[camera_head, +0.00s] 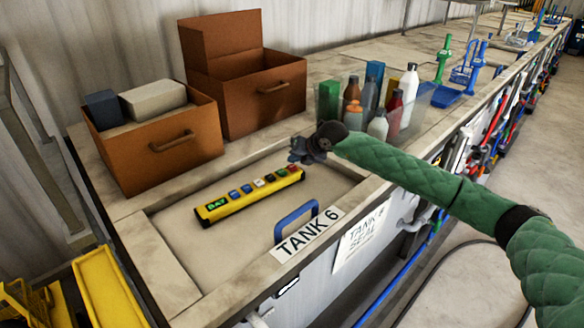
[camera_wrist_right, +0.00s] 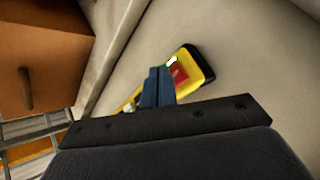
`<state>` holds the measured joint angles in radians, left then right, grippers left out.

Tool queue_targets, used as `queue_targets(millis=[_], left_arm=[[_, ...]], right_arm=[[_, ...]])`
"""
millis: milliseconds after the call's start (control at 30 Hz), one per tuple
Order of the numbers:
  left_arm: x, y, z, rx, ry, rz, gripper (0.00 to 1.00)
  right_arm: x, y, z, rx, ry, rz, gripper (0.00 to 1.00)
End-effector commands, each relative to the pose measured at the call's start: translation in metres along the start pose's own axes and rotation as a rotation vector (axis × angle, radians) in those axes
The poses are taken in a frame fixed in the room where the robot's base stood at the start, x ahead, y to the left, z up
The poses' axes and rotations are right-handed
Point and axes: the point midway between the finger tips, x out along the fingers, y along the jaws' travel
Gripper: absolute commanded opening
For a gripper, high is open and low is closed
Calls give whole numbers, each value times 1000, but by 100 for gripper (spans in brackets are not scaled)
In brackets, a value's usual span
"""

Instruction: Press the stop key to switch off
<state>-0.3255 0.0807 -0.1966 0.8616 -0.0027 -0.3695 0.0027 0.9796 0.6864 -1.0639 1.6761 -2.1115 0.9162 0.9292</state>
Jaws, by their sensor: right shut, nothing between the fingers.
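A yellow control bar (camera_head: 250,196) lies on the pale lid of tank 6. It has a green "BAT" display at its near left end and a row of coloured keys. A red key (camera_head: 293,168) sits at the far right end; it also shows in the right wrist view (camera_wrist_right: 180,74). My right gripper (camera_head: 297,158) is shut and empty, just above that end of the bar. In the right wrist view its blue fingertips (camera_wrist_right: 157,84) appear right beside the red key and hide part of the bar. I cannot tell whether they touch it. My left gripper is not in view.
A blue handle (camera_head: 296,220) stands up from the tank lid near the "TANK 6" label (camera_head: 307,236). Two brown boxes (camera_head: 165,150) stand behind on the left. A clear bin of bottles (camera_head: 327,104) stands beyond my right gripper.

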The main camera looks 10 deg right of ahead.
Motion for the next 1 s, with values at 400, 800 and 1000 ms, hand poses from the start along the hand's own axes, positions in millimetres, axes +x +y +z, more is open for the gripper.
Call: queue_targets(millis=[400,800,1000], left_arm=[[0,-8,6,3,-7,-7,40],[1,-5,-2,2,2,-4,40],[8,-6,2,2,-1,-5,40]], right_arm=[[0,0,0,0,0,0,0],[1,0,0,0,0,0,0],[4,-3,-3,0,0,0,0]])
